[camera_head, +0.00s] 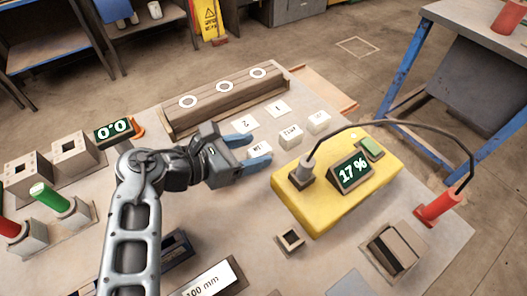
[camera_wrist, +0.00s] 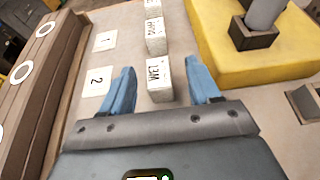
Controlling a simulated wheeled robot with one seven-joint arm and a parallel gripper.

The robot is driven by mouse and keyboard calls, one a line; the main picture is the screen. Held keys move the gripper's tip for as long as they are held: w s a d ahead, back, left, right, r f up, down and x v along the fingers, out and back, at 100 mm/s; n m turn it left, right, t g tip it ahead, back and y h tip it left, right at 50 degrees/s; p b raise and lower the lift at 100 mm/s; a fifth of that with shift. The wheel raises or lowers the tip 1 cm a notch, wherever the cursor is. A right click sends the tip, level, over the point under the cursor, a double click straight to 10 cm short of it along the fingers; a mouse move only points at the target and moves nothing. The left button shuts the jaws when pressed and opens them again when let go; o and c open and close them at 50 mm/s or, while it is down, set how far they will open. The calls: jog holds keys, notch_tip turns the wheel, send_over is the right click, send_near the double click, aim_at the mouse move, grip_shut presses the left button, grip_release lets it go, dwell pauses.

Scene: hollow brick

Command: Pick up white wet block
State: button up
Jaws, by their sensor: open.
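Several small white blocks with dark lettering stand in a row on the table. The nearest white block (camera_head: 257,150) also shows in the wrist view (camera_wrist: 160,82). The middle white block (camera_head: 291,135) is beyond it in the wrist view (camera_wrist: 155,40), and the far white block (camera_head: 319,122) is partly cut off there (camera_wrist: 153,8). The lettering is too small to tell surely which block is the wet one. My gripper (camera_head: 264,151) is open, its blue fingers on either side of the nearest block in the wrist view (camera_wrist: 160,70). I cannot tell whether they touch it.
A yellow base (camera_head: 318,215) with a 17 % display (camera_head: 351,172) and a cabled probe stands to the right. A wooden rack (camera_head: 225,102) with white rings lies behind. White cards 1 (camera_head: 278,108) and 2 (camera_head: 243,124) lie between the rack and blocks.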

aim_at(263, 148)
jog(key=p+x, duration=0.1)
jog(key=x, duration=0.4)
jog(key=shift+w+d+f, duration=0.15)
jog(key=shift+w+f, duration=0.15)
jog(key=c, duration=1)
jog(key=shift+c, duration=0.2)
